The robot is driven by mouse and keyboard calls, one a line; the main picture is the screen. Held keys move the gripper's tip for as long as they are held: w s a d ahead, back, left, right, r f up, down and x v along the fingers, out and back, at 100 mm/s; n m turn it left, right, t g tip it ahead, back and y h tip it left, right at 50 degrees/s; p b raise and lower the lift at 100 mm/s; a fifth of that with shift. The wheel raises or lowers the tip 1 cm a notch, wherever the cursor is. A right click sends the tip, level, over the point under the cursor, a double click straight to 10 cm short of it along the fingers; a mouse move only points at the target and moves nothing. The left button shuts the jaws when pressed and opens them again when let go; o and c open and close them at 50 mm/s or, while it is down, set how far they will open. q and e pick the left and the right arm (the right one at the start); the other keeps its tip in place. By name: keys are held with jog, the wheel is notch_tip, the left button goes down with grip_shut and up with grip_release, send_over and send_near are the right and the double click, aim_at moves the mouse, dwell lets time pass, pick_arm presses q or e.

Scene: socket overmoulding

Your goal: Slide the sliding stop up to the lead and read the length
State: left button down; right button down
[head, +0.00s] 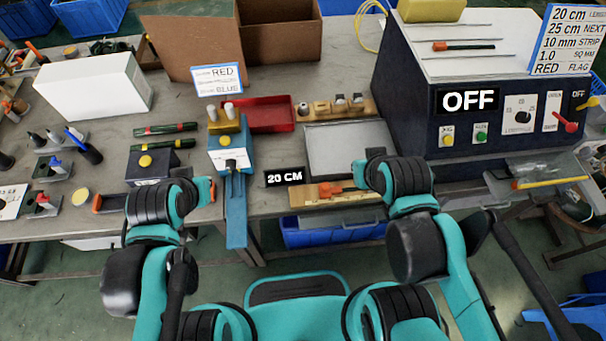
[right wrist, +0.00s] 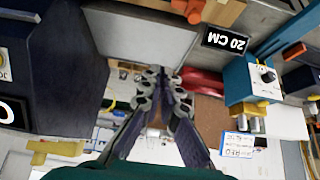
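A wooden gauge (head: 310,197) lies at the bench's front edge. An orange-red piece (head: 332,188), seemingly the sliding stop, sits on it; it also shows at the top of the right wrist view (right wrist: 192,9). A black sign (head: 284,177) beside it reads 20 CM. I cannot make out a lead on the gauge. My right gripper (right wrist: 165,76) shows in the right wrist view, apart from the orange piece. Its fingers converge, but whether they touch is unclear. In the head view my arm hides it.
A blue fixture (head: 228,155) stands left of the gauge. A grey tray (head: 350,148) lies behind it, with a red bin (head: 270,115) to the left. A large dark machine (head: 465,85) showing OFF stands at right. A blue crate (head: 335,234) sits below the bench edge.

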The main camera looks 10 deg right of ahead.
aim_at(325, 189)
jog(key=w+d+f+m+g+y+p, duration=0.25)
jog(key=w+f+m+g, duration=0.35)
jog(key=w+m+g, duration=0.5)
jog(key=f+t+b, duration=0.1)
jog(key=f, duration=0.2)
jog(key=s+a+f+m+t+b, duration=0.1)
jog(key=f+b, duration=0.1)
jog(key=f, duration=0.1)
jog(key=s+a+f+b, duration=0.1)
jog(key=f, duration=0.3)
jog(key=shift+s+m+t, duration=0.25)
jog(key=shift+m+t, duration=0.05)
jog(key=shift+t, duration=0.1)
jog(key=a, duration=0.1)
jog(key=s+a+b, duration=0.1)
jog(key=a, duration=0.1)
jog(key=shift+s, duration=0.25)
jog(key=shift+s+a, duration=0.15)
jog(key=shift+a, duration=0.1)
jog(key=shift+a, duration=0.1)
